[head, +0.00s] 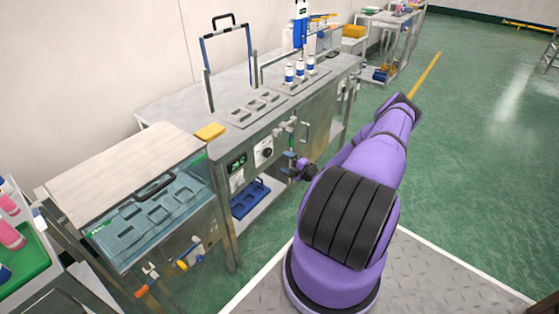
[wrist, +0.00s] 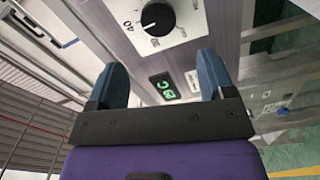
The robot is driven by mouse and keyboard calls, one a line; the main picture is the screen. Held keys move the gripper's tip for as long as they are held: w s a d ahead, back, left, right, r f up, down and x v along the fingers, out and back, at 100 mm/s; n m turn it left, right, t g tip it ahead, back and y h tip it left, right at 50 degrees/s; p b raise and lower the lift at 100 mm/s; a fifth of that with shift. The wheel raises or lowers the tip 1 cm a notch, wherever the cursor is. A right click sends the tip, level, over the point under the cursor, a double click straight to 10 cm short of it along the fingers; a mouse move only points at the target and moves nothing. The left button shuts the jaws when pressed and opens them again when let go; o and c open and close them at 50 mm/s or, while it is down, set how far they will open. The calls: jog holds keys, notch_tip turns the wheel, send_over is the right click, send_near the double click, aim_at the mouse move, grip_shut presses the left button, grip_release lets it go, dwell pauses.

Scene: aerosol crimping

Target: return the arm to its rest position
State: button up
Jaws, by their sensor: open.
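My purple arm folds over my base in the head view, with its elbow up and to the right. My gripper (head: 296,167) is at the front of the steel bench, below its control panel, partly hidden by my arm. In the wrist view, my gripper (wrist: 161,88) shows two blue fingers spread wide apart. Nothing is between them. Beyond the fingers are a black dial (wrist: 158,19) and a green lit display (wrist: 165,88) on the bench's front panel.
The steel bench (head: 160,105) holds a tray with several white bottles (head: 300,70). A water bath (head: 150,215) stands at the left. A yellow sponge (head: 210,131) lies on the bench edge. A blue tray (head: 250,198) sits on the lower shelf.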

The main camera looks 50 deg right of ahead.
jog(key=shift+s, duration=0.35)
dwell(0.3)
jog(key=w+a+r+n+g+y, duration=0.4)
jog(key=a+r+n+y, duration=0.15)
jog(key=r+n, duration=0.4)
jog(key=w+a+r+n+g+y, duration=0.35)
jog(key=a+r+n, duration=0.25)
jog(key=r+n, duration=0.4)
jog(key=s+a+r+n+g+h, duration=0.2)
jog(key=s+a+r+n+g, duration=0.2)
jog(key=a+r+n, duration=0.65)
jog(key=s+a+r+n+g+h, duration=0.1)
jog(key=s+a+r+n+g, duration=0.35)
jog(key=a+r+n, duration=0.85)
jog(key=s+a+r+n+t+h, duration=0.1)
jog(key=s+a+r+n+h, duration=0.2)
jog(key=s+r+n, duration=0.3)
jog(key=s+a+r+n+t+h, duration=0.2)
jog(key=s+r+n, duration=0.4)
jog(key=s, duration=1.1)
notch_tip(320, 180, up, 5)
jog(key=shift+s+a+f+n+h, duration=0.2)
jog(key=shift+s+a+n+h, duration=0.3)
jog(key=shift+h, duration=0.6)
